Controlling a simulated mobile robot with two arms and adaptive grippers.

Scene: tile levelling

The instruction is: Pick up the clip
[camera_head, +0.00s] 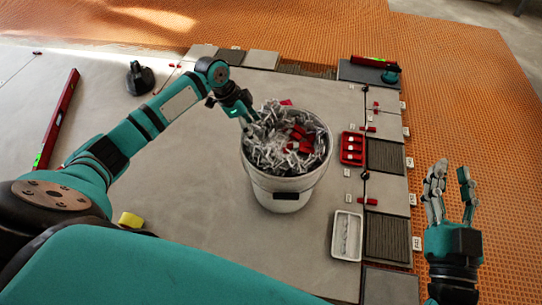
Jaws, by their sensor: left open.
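A white bucket (284,199) stands on the grey tiled floor near the middle of the view. It is heaped with many pale grey clips (272,142) and a few red pieces (302,131). My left gripper (250,118) is at the bucket's upper left rim, pointing down at the edge of the heap. It is open; its fingertips are small and partly lost against the clips, so contact cannot be told. My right gripper (452,178) is raised at the right with its fingers apart and nothing between them.
A red tray (352,148) and a white tray (347,235) lie right of the bucket. Red levels (58,120) lie at the left and at the back right. A black suction cup (139,78) and a yellow sponge (131,219) are on the tiles. Orange matting (460,90) borders the tiles.

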